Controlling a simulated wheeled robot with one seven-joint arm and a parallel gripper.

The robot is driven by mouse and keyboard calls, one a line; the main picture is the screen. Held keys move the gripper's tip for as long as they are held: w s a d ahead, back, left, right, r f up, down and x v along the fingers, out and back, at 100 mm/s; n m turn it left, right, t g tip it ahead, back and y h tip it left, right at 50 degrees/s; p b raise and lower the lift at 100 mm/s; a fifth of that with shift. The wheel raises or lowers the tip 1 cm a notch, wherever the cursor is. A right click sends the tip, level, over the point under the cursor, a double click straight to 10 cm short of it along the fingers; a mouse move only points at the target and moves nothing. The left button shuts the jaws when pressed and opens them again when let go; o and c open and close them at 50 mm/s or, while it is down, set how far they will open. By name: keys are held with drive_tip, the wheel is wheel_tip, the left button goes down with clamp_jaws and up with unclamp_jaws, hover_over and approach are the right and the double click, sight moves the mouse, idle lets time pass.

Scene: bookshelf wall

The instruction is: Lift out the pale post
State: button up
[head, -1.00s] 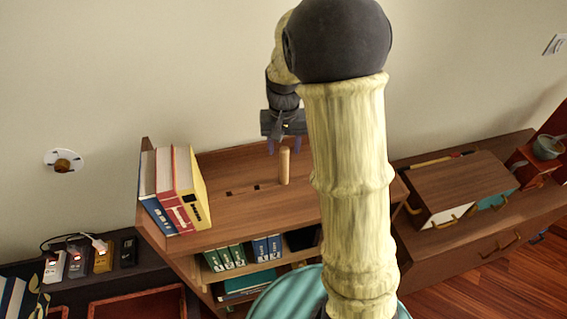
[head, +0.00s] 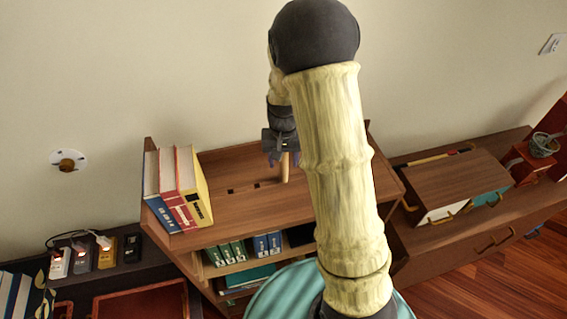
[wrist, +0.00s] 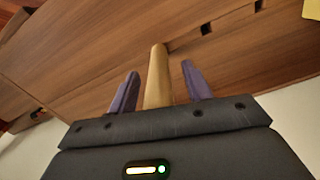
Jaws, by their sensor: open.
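The pale post (head: 285,170) stands upright on the wooden shelf top, and its upper end is hidden behind my gripper in the head view. It also shows in the wrist view (wrist: 157,80), between the two purple fingers. My gripper (head: 279,156) is open and lowered over the post's upper part. In the wrist view my gripper's fingers (wrist: 159,80) stand one on each side of the post, with a gap visible on both sides. The post's foot meets the shelf top beside a row of small dark square holes.
The wooden shelf top (head: 240,205) is mostly bare. Upright books (head: 182,188) stand at its left end, and two square holes (head: 243,188) lie left of the post. Binders (head: 235,250) fill the shelf below. A wooden cabinet (head: 455,180) stands to the right.

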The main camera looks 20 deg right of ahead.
drive_tip(key=shift+c, duration=0.2)
drive_tip(key=c, duration=1)
wheel_tip(320, 180, up, 10)
drive_tip(key=b, duration=0.2)
drive_tip(key=shift+b, duration=0.4)
